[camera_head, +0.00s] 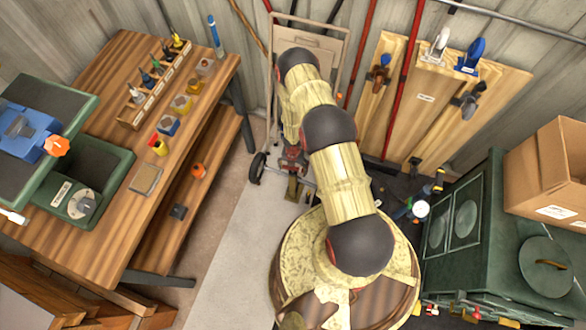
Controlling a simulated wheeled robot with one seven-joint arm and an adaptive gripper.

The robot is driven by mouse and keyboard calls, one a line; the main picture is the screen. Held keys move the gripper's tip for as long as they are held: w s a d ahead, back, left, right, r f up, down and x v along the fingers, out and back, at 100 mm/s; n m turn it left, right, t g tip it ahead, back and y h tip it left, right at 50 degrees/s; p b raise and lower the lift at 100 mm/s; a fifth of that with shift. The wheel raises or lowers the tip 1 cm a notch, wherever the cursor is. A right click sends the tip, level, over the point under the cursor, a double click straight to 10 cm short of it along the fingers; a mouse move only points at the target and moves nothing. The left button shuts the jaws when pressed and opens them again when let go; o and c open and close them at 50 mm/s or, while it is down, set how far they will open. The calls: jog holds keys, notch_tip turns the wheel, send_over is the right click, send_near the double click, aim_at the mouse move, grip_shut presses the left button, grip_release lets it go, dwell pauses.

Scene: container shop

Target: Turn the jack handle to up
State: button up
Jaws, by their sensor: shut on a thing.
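My arm reaches up the middle of the picture from my round base. Its gold links and dark joints cover much of the area behind it. I cannot make out my gripper; the arm hides it or it blends into the clutter below the arm. A small red and grey mechanism (291,162), possibly the jack, sits low on the floor just left of the arm's middle joint. It is small and partly covered. I cannot make out its handle or which way that handle points.
A hand truck (340,32) stands against the back wall. A green stove (487,250) and a cardboard box (555,165) are at right. Tool boards (440,125) lean behind. Pale floor (228,240) is clear left of my base.

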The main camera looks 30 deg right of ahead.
jog(key=shift+m, duration=0.7)
jog(key=o, duration=1.1)
jog(key=shift+o, duration=0.3)
jog(key=shift+r, duration=3.7)
